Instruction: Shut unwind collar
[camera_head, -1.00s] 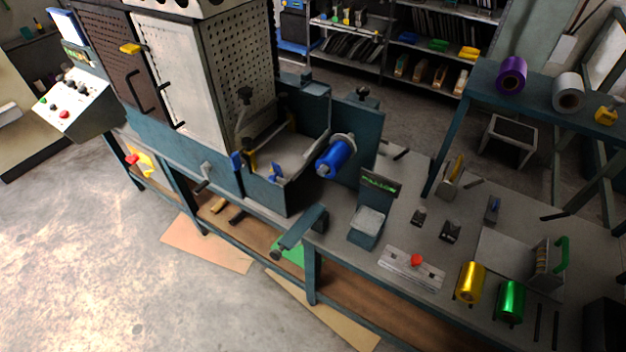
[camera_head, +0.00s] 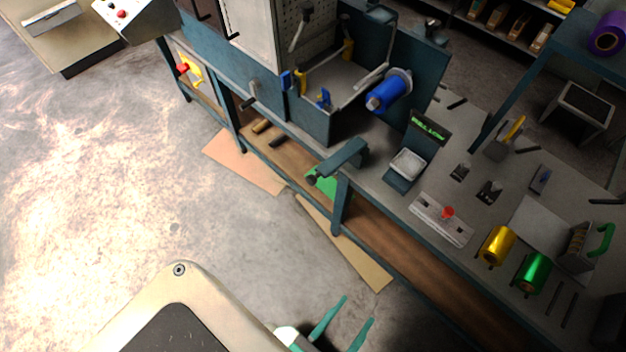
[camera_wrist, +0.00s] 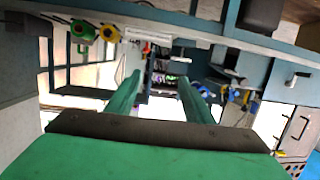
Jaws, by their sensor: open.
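The blue foil roll (camera_head: 386,93) sits on the unwind shaft on the right side of the press. A pale grey round end piece (camera_head: 402,76) shows at its far end and a grey shaft end (camera_head: 373,103) at its near end. I cannot tell which part is the collar or whether it is open or shut. My gripper (camera_head: 358,309) is low in the head view, in front of the bench and well away from the roll. Its two green fingers are apart and hold nothing. They also show in the wrist view (camera_wrist: 159,78).
The bench carries a small display unit (camera_head: 428,130), a white plate with a red knob (camera_head: 440,219), a gold roll (camera_head: 496,246) and a green roll (camera_head: 533,272). A teal arm (camera_head: 338,159) juts from the bench's front edge.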

